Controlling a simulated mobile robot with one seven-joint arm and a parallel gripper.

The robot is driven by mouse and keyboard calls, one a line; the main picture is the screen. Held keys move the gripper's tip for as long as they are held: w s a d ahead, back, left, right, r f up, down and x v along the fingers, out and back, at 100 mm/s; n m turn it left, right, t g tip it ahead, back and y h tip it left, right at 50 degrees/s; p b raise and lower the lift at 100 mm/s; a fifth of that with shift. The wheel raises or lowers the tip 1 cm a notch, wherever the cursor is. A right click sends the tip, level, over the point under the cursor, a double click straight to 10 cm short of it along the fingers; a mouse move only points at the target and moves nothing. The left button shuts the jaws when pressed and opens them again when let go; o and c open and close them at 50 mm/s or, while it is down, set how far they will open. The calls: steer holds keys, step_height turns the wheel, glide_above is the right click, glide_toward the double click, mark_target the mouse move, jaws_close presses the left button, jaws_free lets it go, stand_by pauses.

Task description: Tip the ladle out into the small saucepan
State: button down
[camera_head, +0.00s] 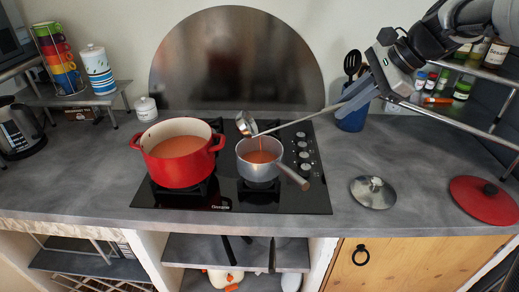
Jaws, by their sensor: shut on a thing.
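My gripper (362,92) is at the upper right, shut on the long handle of the ladle. The ladle (245,123) reaches left from it, and its metal bowl is tilted above the small saucepan (245,168). A thin orange-red stream (261,144) shows between the ladle and the saucepan. Orange-red liquid (259,157) lies in the saucepan, which stands on the hob with its handle toward the front right. How much is left in the ladle's bowl cannot be told.
A red pot (180,170) with orange liquid stands left of the saucepan on the black hob (250,200). A metal lid (373,192) and a red lid (484,201) lie on the right counter. A blue utensil holder (351,119) stands below my gripper.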

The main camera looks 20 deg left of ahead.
steer(key=shift+w+d+f+y+b, duration=0.15)
steer(key=shift+d+f+y+b, duration=0.35)
steer(key=shift+f, duration=0.5)
stand_by(0.3)
steer(key=shift+w+d+f+g+y+b, duration=0.1)
steer(key=shift+d+f+y+b, duration=0.25)
steer(key=shift+f, duration=0.4)
steer(key=shift+w+d+f+g+y+b, duration=0.1)
steer(key=shift+d+f+y, duration=0.3)
steer(key=shift+f, duration=0.35)
steer(key=shift+w+d+f+g+y+b, duration=0.1)
steer(key=shift+d+f+y+b, duration=0.15)
steer(key=shift+f+y, duration=0.35)
stand_by(0.6)
steer(key=shift+f, duration=0.1)
